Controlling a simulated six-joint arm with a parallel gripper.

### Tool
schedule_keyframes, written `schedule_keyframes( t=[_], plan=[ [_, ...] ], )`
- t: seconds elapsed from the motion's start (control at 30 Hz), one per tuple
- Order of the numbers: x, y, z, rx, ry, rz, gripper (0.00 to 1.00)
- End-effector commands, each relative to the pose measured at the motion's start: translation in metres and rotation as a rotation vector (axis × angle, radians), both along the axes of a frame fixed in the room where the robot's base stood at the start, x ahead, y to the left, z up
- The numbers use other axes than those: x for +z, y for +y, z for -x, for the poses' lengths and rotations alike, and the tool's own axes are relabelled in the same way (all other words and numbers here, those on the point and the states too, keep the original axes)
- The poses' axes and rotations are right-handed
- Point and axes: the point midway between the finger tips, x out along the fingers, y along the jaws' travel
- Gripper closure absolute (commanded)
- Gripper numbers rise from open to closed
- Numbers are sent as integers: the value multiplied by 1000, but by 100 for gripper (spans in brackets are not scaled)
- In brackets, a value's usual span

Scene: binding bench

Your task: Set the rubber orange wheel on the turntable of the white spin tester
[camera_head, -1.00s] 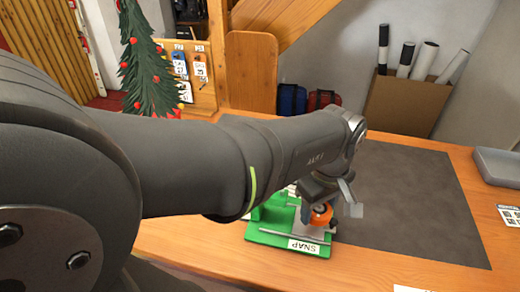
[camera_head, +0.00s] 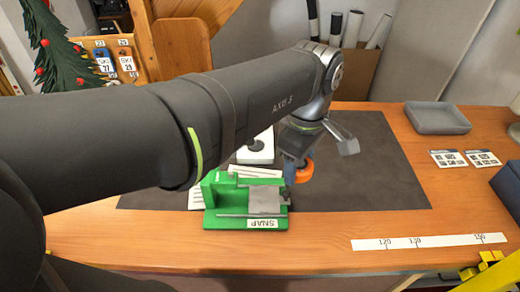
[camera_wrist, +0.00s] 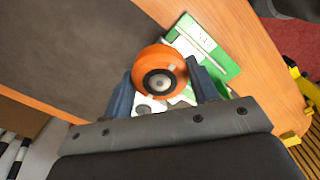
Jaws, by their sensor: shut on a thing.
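The orange wheel (camera_head: 305,171) is gripped in my gripper (camera_head: 298,165), just right of the green SNAP fixture (camera_head: 250,222). In the wrist view the wheel (camera_wrist: 160,62) sits between the two blue fingers of my gripper (camera_wrist: 163,88), its dark hub with a pale centre facing the camera. A white device (camera_head: 260,156) with a small dark part on top, seemingly the spin tester, stands behind the green fixture, left of my gripper. My arm hides part of it, and I cannot make out its turntable.
The dark mat (camera_head: 375,170) is clear to the right of my gripper. A grey tray (camera_head: 437,118) and printed cards (camera_head: 465,158) lie farther right. A white ruler strip (camera_head: 430,242) lies along the front of the wooden bench (camera_head: 330,255).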

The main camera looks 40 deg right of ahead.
Motion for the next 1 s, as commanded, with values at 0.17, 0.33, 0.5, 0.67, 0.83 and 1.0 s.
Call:
schedule_keyframes(
  t=[0.17, 0.33, 0.5, 0.67, 0.83, 1.0],
  plan=[
    [-1, -37, -69, 144, 0, -3, 71],
    [-6, -58, -133, 260, 0, -2, 71],
    [-12, -66, -179, 337, 0, 0, 71],
    [-15, -68, -198, 367, -1, 0, 71],
    [-22, -68, -200, 371, -1, 0, 71],
    [-37, -68, -200, 370, 0, -1, 71]
  ],
)
